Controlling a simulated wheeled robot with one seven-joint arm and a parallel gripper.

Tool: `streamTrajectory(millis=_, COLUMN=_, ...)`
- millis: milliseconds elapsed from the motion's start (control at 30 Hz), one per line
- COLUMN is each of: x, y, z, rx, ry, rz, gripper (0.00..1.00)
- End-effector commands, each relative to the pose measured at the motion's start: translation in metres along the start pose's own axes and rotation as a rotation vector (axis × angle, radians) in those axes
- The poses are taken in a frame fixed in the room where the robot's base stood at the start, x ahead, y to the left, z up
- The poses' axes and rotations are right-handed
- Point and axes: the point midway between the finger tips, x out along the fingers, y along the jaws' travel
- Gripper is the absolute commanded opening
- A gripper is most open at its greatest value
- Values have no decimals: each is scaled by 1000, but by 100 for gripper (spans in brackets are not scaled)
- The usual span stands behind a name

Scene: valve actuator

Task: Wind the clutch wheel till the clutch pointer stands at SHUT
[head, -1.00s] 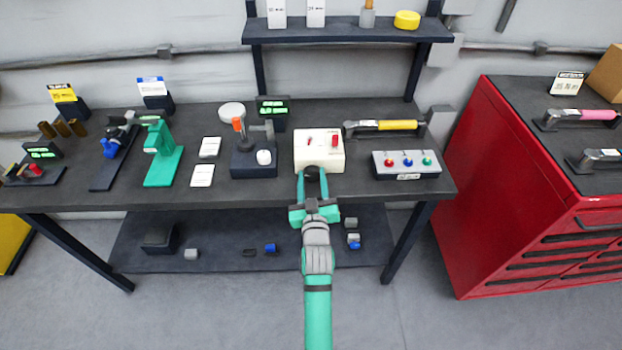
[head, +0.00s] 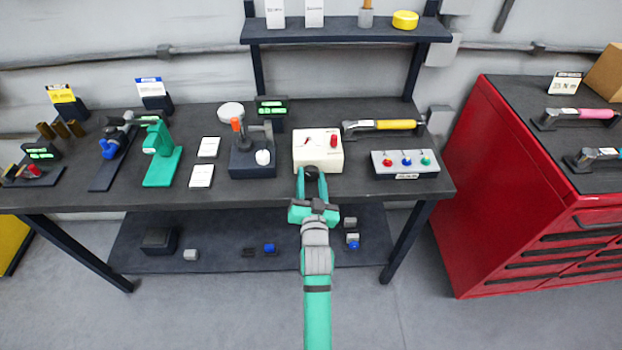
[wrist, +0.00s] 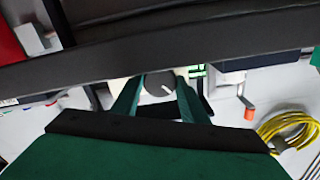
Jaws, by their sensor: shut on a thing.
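The cream actuator box (head: 318,157) stands at the front of the workbench. A small red pointer (head: 307,139) shows on its top at the left, lying at a slant; its scale lettering is too small to read. A red knob (head: 334,141) stands to the right of the pointer. My gripper (head: 311,178) is shut on the wheel, one finger on each side.
A control panel with several coloured buttons (head: 405,163) stands right of the box. A yellow-handled tool (head: 385,125) lies behind. The bench front edge runs below my gripper.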

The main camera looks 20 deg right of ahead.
Motion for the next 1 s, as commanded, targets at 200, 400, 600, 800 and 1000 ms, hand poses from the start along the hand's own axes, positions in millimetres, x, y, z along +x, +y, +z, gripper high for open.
streamTrajectory(millis=200, x=0, y=1, z=0, rx=84, ry=0, rz=2, gripper=17)
streamTrajectory(millis=400, x=1, y=1, z=0, rx=116, ry=0, rz=1, gripper=17)
streamTrajectory(millis=600, x=1, y=1, z=-1, rx=120, ry=1, rz=2, gripper=17)
streamTrajectory(millis=800, x=1, y=2, z=-1, rx=119, ry=1, rz=2, gripper=47)
streamTrajectory(millis=1000, x=1, y=1, z=-1, rx=118, ry=1, rz=2, gripper=59)
